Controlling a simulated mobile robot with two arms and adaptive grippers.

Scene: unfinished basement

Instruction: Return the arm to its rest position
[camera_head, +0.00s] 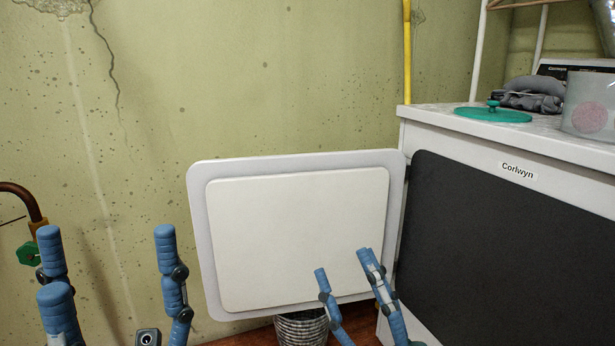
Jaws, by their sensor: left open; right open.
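My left gripper (108,258) is at the lower left, fingers pointing up and spread wide, with nothing between them. My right gripper (344,265) is at the lower middle, fingers up and apart, with no object seen between them. It overlaps the lower right part of a white door panel (290,235); I cannot tell if it touches the panel. The panel stands swung out to the left of a white appliance (440,140) labelled "Corlwyn". My arms below the grippers are mostly out of frame.
The appliance has a large dark front area (500,255). On its top are a teal lid (493,115), a clear container (590,105) and grey cloth (530,95). A woven basket (301,329) stands below the panel. A pipe with a green valve (29,253) is at far left.

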